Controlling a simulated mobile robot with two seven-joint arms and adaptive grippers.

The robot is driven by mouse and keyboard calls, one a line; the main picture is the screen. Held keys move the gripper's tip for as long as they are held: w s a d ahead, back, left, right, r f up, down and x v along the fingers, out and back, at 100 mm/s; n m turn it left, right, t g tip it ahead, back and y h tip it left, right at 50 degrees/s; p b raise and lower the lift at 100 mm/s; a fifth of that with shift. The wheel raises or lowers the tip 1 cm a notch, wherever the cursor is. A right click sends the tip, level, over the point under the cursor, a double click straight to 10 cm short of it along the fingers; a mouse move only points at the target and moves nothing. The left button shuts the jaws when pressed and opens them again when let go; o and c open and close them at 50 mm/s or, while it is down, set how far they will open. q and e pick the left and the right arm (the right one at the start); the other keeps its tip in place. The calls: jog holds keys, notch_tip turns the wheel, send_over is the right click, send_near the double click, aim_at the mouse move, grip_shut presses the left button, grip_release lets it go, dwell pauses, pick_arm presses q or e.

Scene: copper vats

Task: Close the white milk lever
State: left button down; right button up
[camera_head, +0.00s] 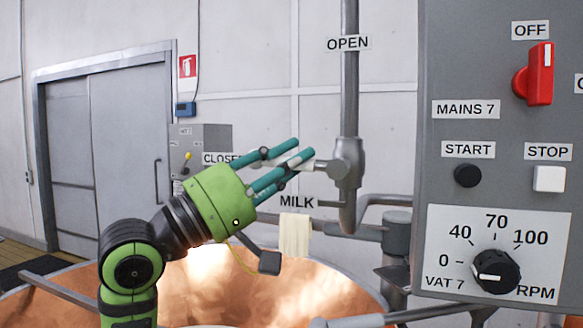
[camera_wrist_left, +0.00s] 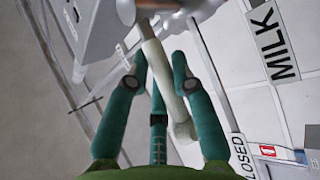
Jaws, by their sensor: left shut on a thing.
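The white milk lever (camera_head: 319,166) juts left from the grey valve (camera_head: 346,163) on the vertical pipe, above the MILK label (camera_head: 297,201). It looks roughly level, pointing toward the CLOSED label (camera_head: 220,158). My left gripper (camera_head: 301,150), green with teal fingers, is shut on the lever, and its fingers hide most of it in the head view. In the left wrist view the pale lever (camera_wrist_left: 166,82) runs between the teal fingers (camera_wrist_left: 160,62), its rounded end near the palm. My right gripper is in neither view.
The OPEN label (camera_head: 348,43) is high on the pipe. A grey control panel (camera_head: 455,215) with a red switch (camera_head: 540,73) and a dial (camera_head: 495,271) fills the right. A copper vat (camera_head: 290,293) lies below. A pale cloth (camera_head: 295,236) hangs under the MILK label.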

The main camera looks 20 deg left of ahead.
pick_arm(q)
jog(key=shift+a+f+n+t, duration=0.1)
jog(key=shift+f+n+t, duration=0.15)
jog(key=shift+n+t, duration=0.3)
jog(key=c, duration=1)
grip_release()
jog(key=shift+w, duration=0.1)
jog(key=v, duration=1.2)
